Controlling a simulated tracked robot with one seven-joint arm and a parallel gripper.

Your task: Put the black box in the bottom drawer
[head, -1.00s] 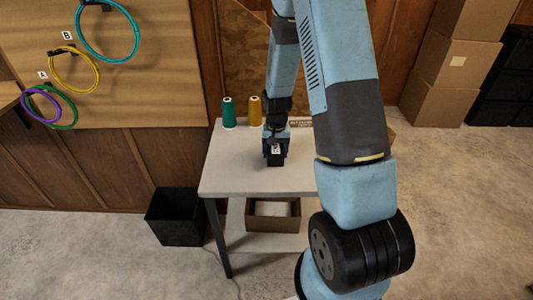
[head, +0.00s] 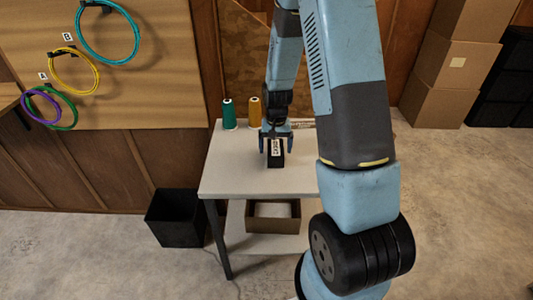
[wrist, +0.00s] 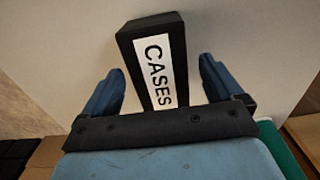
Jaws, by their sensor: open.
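The black box (head: 276,161) stands on the light table (head: 235,180). Its white label reads CASES in the wrist view, where the box (wrist: 130,48) fills the middle. My gripper (head: 276,149) is open above the tabletop, with one blue finger on each side of the box. In the wrist view, gaps show between the box and both fingers. No drawer is clearly recognisable; an open brown box or tray (head: 272,224) sits low under the tabletop, with something pale inside.
Green (head: 229,115) and orange (head: 255,112) thread spools stand at the table's back edge. A black bin (head: 175,220) is on the floor at left. Cardboard boxes (head: 440,85) are stacked at right. Coiled cables (head: 74,70) hang on the wall. The table's front left is clear.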

